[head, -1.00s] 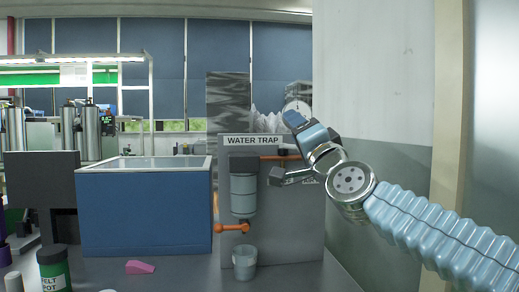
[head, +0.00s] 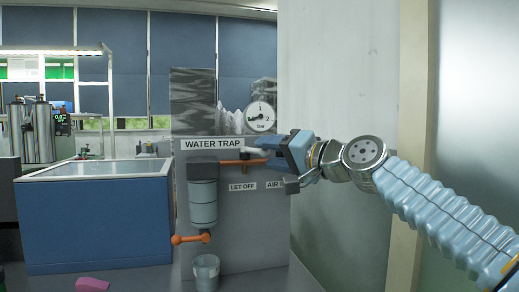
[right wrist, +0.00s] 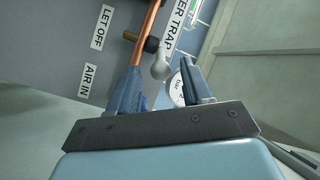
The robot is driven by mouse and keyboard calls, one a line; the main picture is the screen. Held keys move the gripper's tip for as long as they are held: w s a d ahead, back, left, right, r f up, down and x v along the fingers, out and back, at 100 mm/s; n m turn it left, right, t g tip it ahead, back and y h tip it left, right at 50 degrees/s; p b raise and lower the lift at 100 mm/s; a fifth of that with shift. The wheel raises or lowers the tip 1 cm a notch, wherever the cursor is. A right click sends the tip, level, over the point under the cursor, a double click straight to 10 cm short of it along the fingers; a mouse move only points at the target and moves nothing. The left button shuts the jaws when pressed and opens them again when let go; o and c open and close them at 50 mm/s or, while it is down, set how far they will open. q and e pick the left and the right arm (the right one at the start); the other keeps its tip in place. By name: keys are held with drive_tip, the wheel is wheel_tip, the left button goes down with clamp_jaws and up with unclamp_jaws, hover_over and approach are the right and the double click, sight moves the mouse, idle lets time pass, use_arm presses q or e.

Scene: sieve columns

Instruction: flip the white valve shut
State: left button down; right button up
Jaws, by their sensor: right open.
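The white valve (head: 254,152) is a small white lever on the copper pipe of the grey water trap panel (head: 236,215). In the right wrist view the white valve (right wrist: 160,66) shows as a rounded white handle beside a brass fitting on the pipe. My right gripper (head: 272,156) is open at the panel, just right of the lever. In the right wrist view its blue fingers (right wrist: 160,82) stand on either side of the handle's near end; I cannot tell whether they touch it. My left gripper is not in view.
A pressure gauge (head: 261,117) sits above the pipe. An orange valve (head: 190,239) is under the trap cylinder (head: 203,203), above a clear cup (head: 206,271). A blue tank (head: 95,222) stands left, and a pale wall (head: 340,75) rises right.

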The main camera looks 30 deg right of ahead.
drive_tip(key=shift+x, duration=1.9)
clamp_jaws()
